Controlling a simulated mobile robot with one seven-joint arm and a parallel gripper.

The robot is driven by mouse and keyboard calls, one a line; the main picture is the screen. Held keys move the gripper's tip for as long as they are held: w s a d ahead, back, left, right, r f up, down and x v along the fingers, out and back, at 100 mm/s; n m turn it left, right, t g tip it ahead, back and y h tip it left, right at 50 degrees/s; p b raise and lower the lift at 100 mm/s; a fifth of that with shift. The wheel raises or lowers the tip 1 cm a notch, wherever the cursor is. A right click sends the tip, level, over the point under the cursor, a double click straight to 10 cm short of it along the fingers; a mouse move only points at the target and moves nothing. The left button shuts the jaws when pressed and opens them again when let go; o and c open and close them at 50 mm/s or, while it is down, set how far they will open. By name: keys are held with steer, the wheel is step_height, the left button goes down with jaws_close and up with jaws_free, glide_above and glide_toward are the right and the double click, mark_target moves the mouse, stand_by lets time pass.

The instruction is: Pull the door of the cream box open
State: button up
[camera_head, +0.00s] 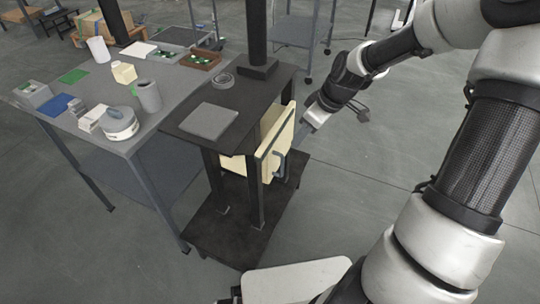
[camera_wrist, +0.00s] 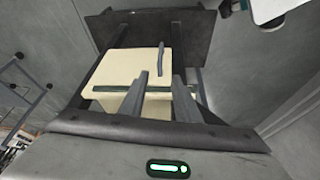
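The cream box (camera_head: 232,166) sits under the dark table top, partly hidden by a table leg. Its cream door panel (camera_head: 275,132) faces right in the head view and carries a grey bar handle (camera_head: 280,165). In the wrist view the cream face (camera_wrist: 125,66) is ahead, with the handle (camera_wrist: 160,59) standing on it and a dark strip across it. My gripper (camera_head: 304,130) is beside the door in the head view. In the wrist view its two fingers (camera_wrist: 160,76) are apart and empty, with the handle seen beyond and between the tips. I cannot tell how far the door stands open.
The dark table (camera_head: 172,124) has a flat grey slab, a ring and a black post on top, and a lower shelf (camera_head: 215,235). A grey workbench (camera_head: 105,143) with a mug, tins and trays stands to its left. The floor to the right is mostly clear.

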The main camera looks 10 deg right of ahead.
steer(key=b, duration=0.6)
glide_above(281, 174)
steer(key=f, duration=1.6)
steer(key=shift+w+d, duration=0.1)
steer(key=shift+w, duration=0.2)
jaws_close()
